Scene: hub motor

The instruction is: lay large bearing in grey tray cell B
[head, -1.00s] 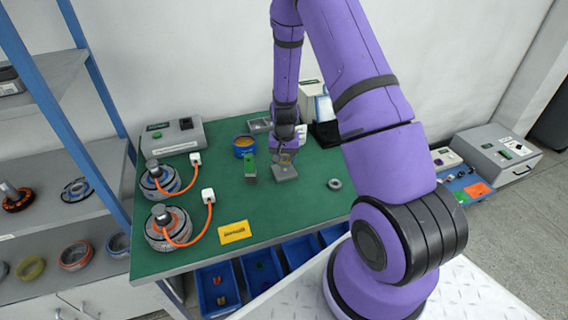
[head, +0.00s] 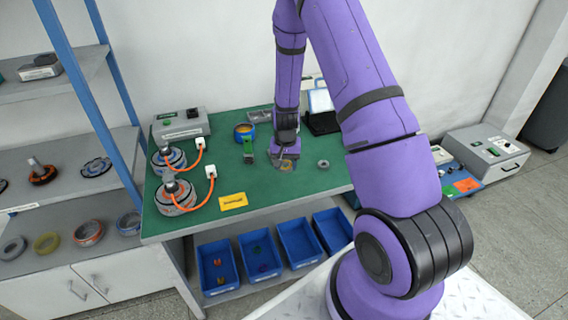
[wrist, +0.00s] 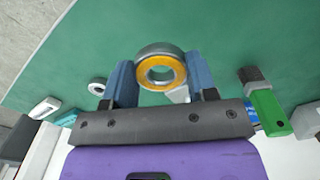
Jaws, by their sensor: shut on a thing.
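My gripper (wrist: 161,85) is shut on the large bearing (wrist: 161,53), a silver ring with an orange-yellow face, held between two blue fingers. In the head view my gripper (head: 286,162) is over the middle of the green bench, with the yellow face of the bearing (head: 288,166) just showing. The gap between bearing and bench is hard to judge. A small grey tray (head: 258,116), which looks like the grey tray, lies at the bench's back edge, behind my gripper and slightly left. Its cells and letters are too small to read.
A grey ring (head: 323,163) lies right of my gripper; a green-and-grey tool (head: 248,151) stands left. A blue round container (head: 244,132) is near the tray. Two motors (head: 176,196) with orange cables and a yellow card (head: 233,201) occupy the left. Bench front is mostly clear.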

